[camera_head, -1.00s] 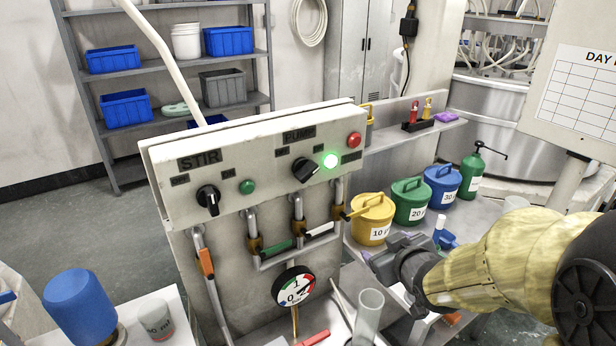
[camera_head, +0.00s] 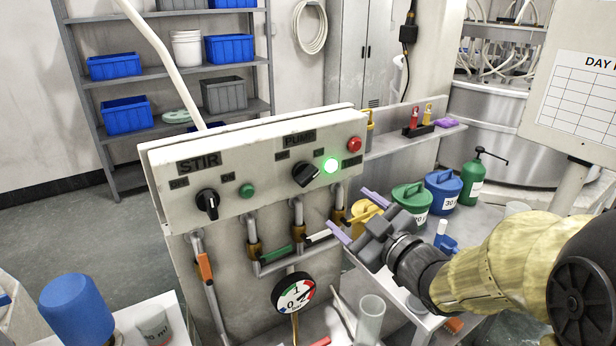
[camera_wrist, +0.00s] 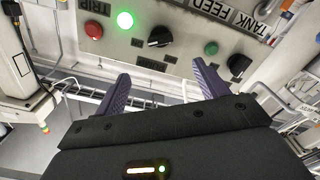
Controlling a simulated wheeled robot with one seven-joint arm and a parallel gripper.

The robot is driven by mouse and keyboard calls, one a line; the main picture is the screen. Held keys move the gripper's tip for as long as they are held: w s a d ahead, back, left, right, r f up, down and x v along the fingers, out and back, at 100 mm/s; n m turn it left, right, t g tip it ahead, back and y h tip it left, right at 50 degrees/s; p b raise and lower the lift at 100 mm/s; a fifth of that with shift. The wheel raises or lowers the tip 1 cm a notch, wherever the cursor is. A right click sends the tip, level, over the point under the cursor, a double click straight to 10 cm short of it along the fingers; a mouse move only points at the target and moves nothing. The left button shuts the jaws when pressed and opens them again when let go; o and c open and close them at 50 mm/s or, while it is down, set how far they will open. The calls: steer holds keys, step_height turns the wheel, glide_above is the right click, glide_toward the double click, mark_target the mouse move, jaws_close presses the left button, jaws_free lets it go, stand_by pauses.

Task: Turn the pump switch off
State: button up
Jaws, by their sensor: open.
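The pump switch (camera_head: 306,174) is a black rotary knob under the PUMP label on the upright grey control panel (camera_head: 225,183). Its pointer is turned slantwise. A bright green lamp (camera_head: 331,166) glows to its right. In the wrist view the pump switch (camera_wrist: 160,37) lies beyond the fingers, with the lit lamp (camera_wrist: 125,19) to its left. My gripper (camera_head: 357,215) is open and empty, below and to the right of the switch, apart from the panel. Its two purple fingers (camera_wrist: 160,88) are spread in the wrist view.
The STIR knob (camera_head: 207,203) and an unlit green button (camera_head: 247,191) are at the panel's left; a red button (camera_head: 354,144) is at its right. Pipes with valve handles (camera_head: 276,251) and a gauge (camera_head: 293,293) sit below. Yellow, green and blue lidded pots (camera_head: 443,187) stand behind my gripper.

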mark_target(311, 180)
steer(key=p+x, duration=0.3)
steer(key=x, duration=1.3)
steer(key=shift+w+a, duration=0.15)
steer(key=shift+a, duration=0.05)
steer(key=shift+c, duration=0.2)
steer(key=shift+f, duration=0.1)
steer(key=c, duration=0.9)
